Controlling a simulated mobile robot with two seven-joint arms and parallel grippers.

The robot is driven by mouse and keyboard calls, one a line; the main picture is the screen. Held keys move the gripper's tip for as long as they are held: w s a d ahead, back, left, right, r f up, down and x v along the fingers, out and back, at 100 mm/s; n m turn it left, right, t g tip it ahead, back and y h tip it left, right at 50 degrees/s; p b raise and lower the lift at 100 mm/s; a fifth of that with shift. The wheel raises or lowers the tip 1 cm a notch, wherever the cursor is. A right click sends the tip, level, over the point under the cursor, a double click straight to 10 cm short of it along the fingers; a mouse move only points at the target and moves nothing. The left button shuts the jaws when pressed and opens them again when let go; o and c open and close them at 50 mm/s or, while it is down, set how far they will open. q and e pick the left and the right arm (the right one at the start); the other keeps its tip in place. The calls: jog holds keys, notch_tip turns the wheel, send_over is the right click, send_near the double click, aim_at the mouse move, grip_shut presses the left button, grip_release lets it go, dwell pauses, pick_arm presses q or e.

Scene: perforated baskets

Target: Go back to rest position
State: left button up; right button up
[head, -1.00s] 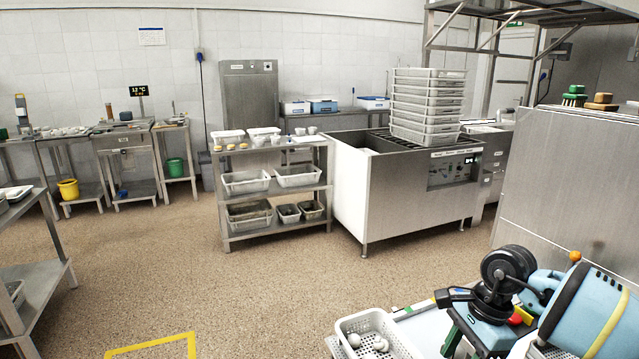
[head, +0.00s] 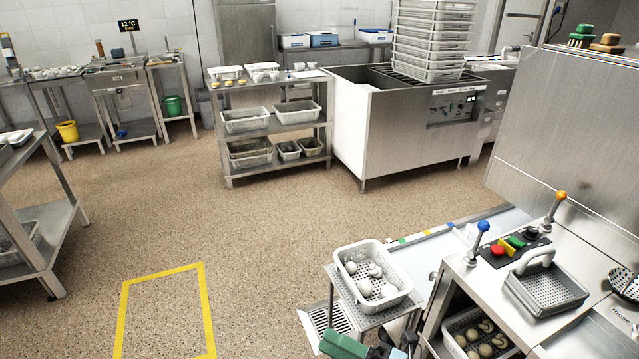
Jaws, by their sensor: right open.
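My right gripper (head: 374,346) shows at the bottom edge, right of the middle, cut off by the frame. It is open, and nothing shows between its fingers. It is in front of and below a white perforated basket (head: 346,262) with several pale round items in it. The basket sits on a small metal stand (head: 345,290). My left gripper is not in view.
At the right, a steel counter (head: 463,272) carries a grey perforated basket (head: 565,309) and red and green buttons; another basket (head: 453,348) sits beneath. Yellow tape (head: 123,310) marks clear floor.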

jog(key=s+d+f+m+t+h+p, duration=0.1)
jog(key=s+d+f+m+t+h, duration=0.1)
jog(key=s+d+f+m+h, duration=0.8)
jog(key=s+d+f+m+t+h+p, duration=0.15)
jog(key=d+f+m+h, duration=0.35)
jog(key=m, duration=1)
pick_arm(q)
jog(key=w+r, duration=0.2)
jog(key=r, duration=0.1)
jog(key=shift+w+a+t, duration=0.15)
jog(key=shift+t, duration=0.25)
pick_arm(e)
jog(key=s+d+f+m+g, duration=0.1)
jog(key=s+f+m, duration=0.1)
jog(key=s, duration=0.4)
jog(key=s+d+f+m+g+h, duration=0.1)
jog(key=s+f+m+g, duration=0.1)
jog(key=s, duration=0.4)
notch_tip(320, 180, down, 3)
jog(key=shift+d+r+m, duration=0.15)
jog(key=shift+m, duration=0.65)
jog(key=shift+s+h, duration=0.15)
jog(key=shift+h, duration=0.15)
